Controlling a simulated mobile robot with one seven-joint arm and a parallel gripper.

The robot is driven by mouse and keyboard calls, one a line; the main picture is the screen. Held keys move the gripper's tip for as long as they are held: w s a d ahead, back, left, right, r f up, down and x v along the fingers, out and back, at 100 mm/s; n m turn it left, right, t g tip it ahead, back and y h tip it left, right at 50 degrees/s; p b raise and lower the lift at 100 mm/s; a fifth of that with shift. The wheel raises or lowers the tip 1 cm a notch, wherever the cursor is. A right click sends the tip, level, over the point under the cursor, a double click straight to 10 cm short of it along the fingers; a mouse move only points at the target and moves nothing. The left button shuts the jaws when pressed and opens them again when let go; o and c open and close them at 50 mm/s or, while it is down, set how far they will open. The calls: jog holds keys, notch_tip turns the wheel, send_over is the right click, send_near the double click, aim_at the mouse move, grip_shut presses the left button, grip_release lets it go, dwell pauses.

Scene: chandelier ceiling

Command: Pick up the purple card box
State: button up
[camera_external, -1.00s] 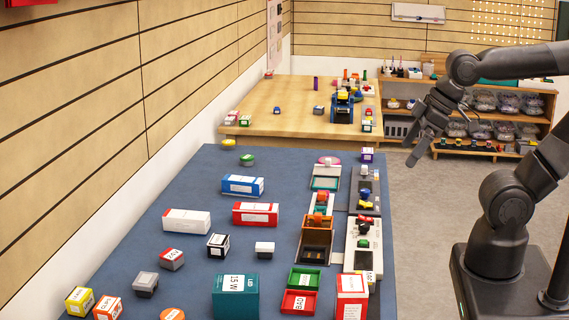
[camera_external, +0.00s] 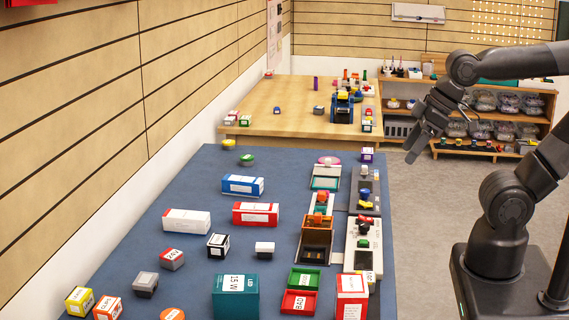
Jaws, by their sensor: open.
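A small purple and white card box (camera_external: 367,155) stands at the far right corner of the blue-grey table (camera_external: 290,170). My gripper (camera_external: 410,158) hangs in the air to the right of this box, past the table's right edge, pointing down. It is open and holds nothing. The gap between its fingers is hard to make out at this size. The box and gripper appear apart.
A grey panel with coloured knobs (camera_external: 365,192) lies just in front of the purple box. A phone-like tray with a pink top (camera_external: 328,172) is to its left. A wooden table (camera_external: 280,110) stands behind. Shelves (camera_external: 475,125) stand at the back right.

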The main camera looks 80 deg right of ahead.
jog(key=shift+w, duration=0.1)
jog(key=w+d+r+m+h, duration=0.1)
jog(key=w+d+m, duration=0.2)
jog(key=w+d, duration=0.4)
jog(key=w+d+r+m, duration=0.2)
jog(key=w+d+m, duration=0.1)
jog(key=w+d, duration=0.35)
jog(key=w+d+f+m+g+h, duration=0.1)
jog(key=w+d+f+m, duration=0.15)
jog(key=d, duration=0.75)
jog(key=w+d+f+m+g+h, duration=0.1)
jog(key=w+d+f+m, duration=0.15)
jog(key=d, duration=0.75)
jog(key=m+g+h, duration=0.1)
jog(key=m+g, duration=0.3)
jog(key=m, duration=0.3)
send_near(367, 150)
jog(key=x, duration=0.4)
jog(key=shift+s+a+f, duration=0.15)
jog(key=shift+a+f, duration=0.05)
jog(key=shift+a, duration=0.05)
jog(key=shift+d+x, duration=0.15)
jog(key=shift+x, duration=1.45)
jog(key=shift+d+x, duration=0.15)
jog(key=shift+x, duration=1.4)
jog(key=shift+r, duration=0.1)
